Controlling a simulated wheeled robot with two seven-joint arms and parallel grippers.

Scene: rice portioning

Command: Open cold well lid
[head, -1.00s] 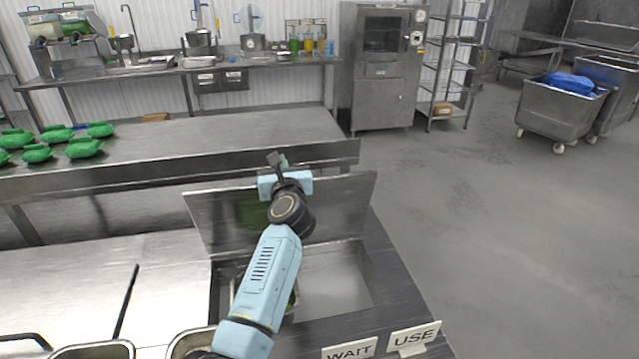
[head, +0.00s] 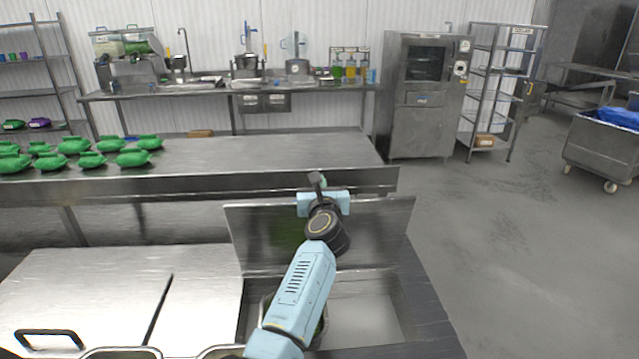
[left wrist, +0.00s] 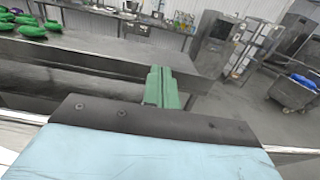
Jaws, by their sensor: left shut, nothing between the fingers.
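The cold well lid (head: 380,228) is a dark steel panel standing raised, nearly upright, behind the well opening (head: 365,310) in the head view. My left arm reaches up across the opening, and its wrist hides part of the lid. My left gripper (head: 317,182) is at the lid's top edge, pointing away over it. I cannot tell whether it touches the lid. In the left wrist view its green fingers (left wrist: 161,88) are together and hold nothing. The near part of the well is partly hidden by my arm. My right gripper is not in view.
A steel panel (head: 70,290) with a black handle (head: 50,336) lies flat on the left. Metal pan rims (head: 120,352) show at the bottom edge. Behind the lid stands a long steel table (head: 270,150) with several green items (head: 75,145). Open floor (head: 500,240) lies to the right.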

